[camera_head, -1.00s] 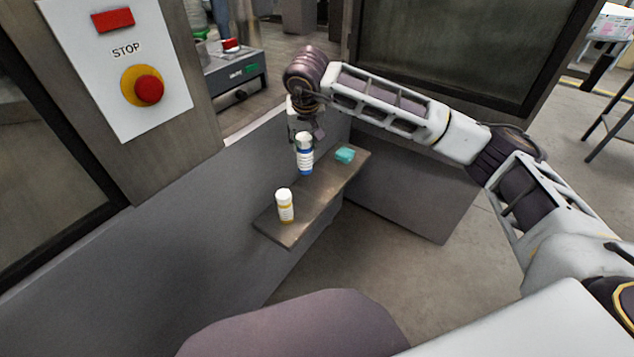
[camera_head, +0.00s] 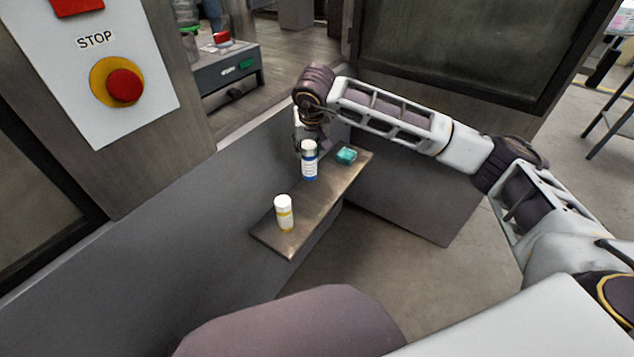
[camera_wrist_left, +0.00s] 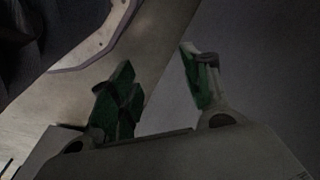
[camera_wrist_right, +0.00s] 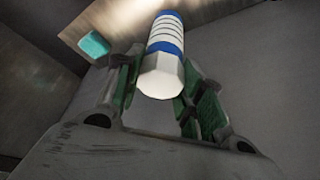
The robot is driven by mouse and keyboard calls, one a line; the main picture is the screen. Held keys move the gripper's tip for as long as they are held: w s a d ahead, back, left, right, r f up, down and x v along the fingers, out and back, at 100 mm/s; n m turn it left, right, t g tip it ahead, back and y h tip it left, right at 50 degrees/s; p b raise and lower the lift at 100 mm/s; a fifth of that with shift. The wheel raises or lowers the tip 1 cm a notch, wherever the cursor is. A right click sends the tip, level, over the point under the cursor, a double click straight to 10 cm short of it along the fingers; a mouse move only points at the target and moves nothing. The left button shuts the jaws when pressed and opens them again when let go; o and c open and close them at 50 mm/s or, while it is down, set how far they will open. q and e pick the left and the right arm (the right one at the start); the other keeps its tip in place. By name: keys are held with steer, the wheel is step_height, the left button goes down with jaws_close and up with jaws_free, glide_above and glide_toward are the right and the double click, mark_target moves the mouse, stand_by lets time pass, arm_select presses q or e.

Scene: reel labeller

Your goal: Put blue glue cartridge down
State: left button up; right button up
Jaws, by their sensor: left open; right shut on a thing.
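The blue glue cartridge (camera_head: 309,166), white with blue bands and a white cap, is upright over the far half of a narrow shelf (camera_head: 318,204). My right gripper (camera_head: 309,146) is shut on its upper part from above. In the right wrist view the cartridge (camera_wrist_right: 165,40) sits between the two green-padded fingers (camera_wrist_right: 160,82), its far end towards the shelf. I cannot tell whether its base touches the shelf. My left gripper (camera_wrist_left: 157,75) is open and empty in the left wrist view; it is not visible in the head view.
A white cartridge with a yellow band (camera_head: 284,213) stands on the near end of the shelf. A teal block (camera_head: 346,155) lies at the far end, right of the held cartridge. A grey wall panel (camera_head: 190,215) borders the shelf's left. Bare shelf lies between the cartridges.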

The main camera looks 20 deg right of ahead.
mark_target(310, 171)
step_height(310, 171, down, 6)
steer(key=shift+r+b, duration=0.1)
steer(key=shift+b, duration=0.35)
arm_select(q)
steer(key=shift+w+d+r, duration=0.15)
steer(key=shift+r, duration=0.65)
arm_select(e)
steer(key=shift+f, duration=1.7)
steer(key=shift+f+b, duration=0.25)
steer(key=shift+b, duration=0.05)
arm_select(q)
steer(key=shift+w+d+r, duration=0.15)
steer(key=shift+w+r, duration=0.1)
steer(key=shift+r, duration=0.35)
